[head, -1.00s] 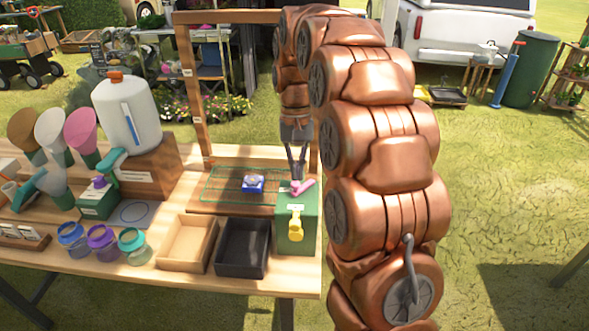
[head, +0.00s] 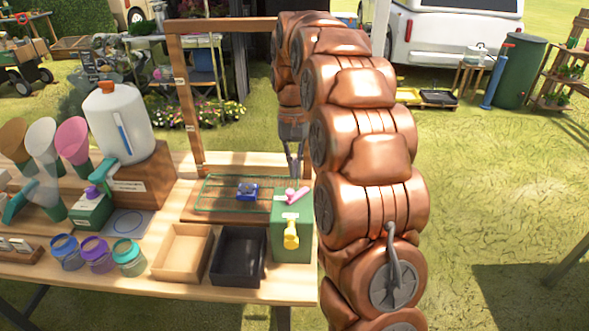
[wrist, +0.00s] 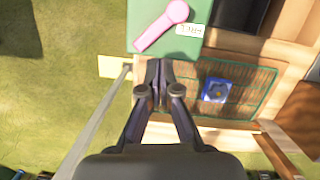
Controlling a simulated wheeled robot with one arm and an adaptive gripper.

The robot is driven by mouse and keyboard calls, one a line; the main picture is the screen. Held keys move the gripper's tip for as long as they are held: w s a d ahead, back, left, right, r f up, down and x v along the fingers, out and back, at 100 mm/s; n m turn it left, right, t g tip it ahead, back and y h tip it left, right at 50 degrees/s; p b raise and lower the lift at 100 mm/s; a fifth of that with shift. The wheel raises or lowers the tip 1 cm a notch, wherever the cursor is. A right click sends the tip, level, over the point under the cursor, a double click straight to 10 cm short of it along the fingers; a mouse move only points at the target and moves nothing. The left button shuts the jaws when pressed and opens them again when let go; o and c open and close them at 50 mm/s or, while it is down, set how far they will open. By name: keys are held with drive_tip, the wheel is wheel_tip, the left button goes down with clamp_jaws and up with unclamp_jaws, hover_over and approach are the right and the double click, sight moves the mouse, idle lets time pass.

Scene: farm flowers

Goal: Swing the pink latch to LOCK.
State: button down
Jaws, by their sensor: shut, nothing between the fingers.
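The pink latch (head: 297,195) lies on top of a green box (head: 283,240) at the table's right end. In the wrist view the latch (wrist: 163,25) has its round end at upper right and its bar slanting to lower left. A small white label (wrist: 189,30) sits beside the round end; its text is too small to read. My gripper (head: 293,172) is shut and empty, behind the box and near the latch. In the wrist view the fingertips (wrist: 158,68) are just short of the box's edge, apart from the latch.
A yellow tap-like part (head: 291,234) is on the box front. A black tray (head: 239,256) and a wooden tray (head: 182,252) stand left of it. A blue item (head: 247,191) lies on the green-outlined mesh behind, under a wooden frame (head: 182,95). Grass is open to the right.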

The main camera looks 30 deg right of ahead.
drive_tip(key=w+p+v, duration=0.1)
drive_tip(key=p+v, duration=0.5)
drive_tip(key=v, duration=0.4)
drive_tip(key=shift+d, duration=0.35)
drive_tip(key=shift+w+r, duration=0.1)
drive_tip(key=shift+r, duration=0.05)
idle(0.3)
